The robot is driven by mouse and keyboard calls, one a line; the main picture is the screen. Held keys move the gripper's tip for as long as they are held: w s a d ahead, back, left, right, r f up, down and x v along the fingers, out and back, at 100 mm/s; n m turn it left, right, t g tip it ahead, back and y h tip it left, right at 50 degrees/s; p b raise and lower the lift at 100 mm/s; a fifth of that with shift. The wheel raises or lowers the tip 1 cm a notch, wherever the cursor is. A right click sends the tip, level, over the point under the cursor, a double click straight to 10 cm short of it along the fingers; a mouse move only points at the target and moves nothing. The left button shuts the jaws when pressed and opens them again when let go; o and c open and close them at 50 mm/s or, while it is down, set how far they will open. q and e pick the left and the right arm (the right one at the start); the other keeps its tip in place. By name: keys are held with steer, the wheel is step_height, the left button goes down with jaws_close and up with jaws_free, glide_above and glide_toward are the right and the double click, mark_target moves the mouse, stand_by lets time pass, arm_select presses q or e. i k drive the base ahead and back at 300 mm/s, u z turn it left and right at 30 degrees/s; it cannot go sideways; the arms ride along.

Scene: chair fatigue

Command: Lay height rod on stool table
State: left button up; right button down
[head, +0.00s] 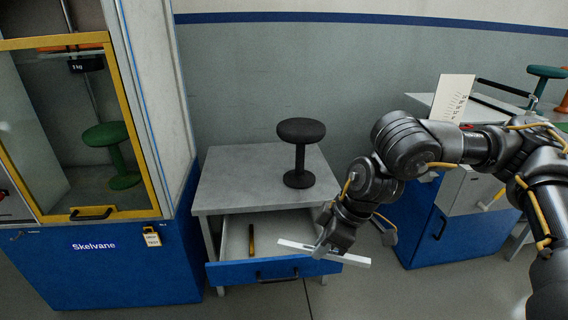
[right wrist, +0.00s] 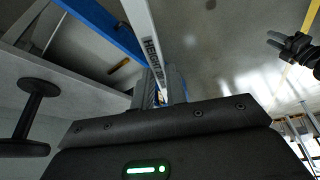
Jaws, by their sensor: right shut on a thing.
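The height rod (head: 347,259) is a long pale bar. My right gripper (head: 321,250) is shut on it, holding it roughly level in front of the open drawer of the stool table. In the right wrist view the rod (right wrist: 146,36) shows lettering and runs up from my right gripper (right wrist: 160,95). The stool table (head: 235,180) is grey-topped, with a black stool (head: 300,150) standing upright on its right half. The left half of the top is bare. A dark gripper, apparently my left one (right wrist: 290,46), shows at the right of the wrist view; its jaws are unclear.
The table's blue-fronted drawer (head: 225,272) is pulled out and holds a small brown-handled tool (head: 251,240). A yellow-framed cabinet (head: 158,170) with a green stool (head: 118,155) stands left. A blue and grey cabinet (head: 425,235) stands right, behind my right arm.

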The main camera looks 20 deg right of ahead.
mark_target(234, 185)
steer(key=u, duration=0.3)
steer(key=i, duration=0.95)
steer(key=u, duration=0.6)
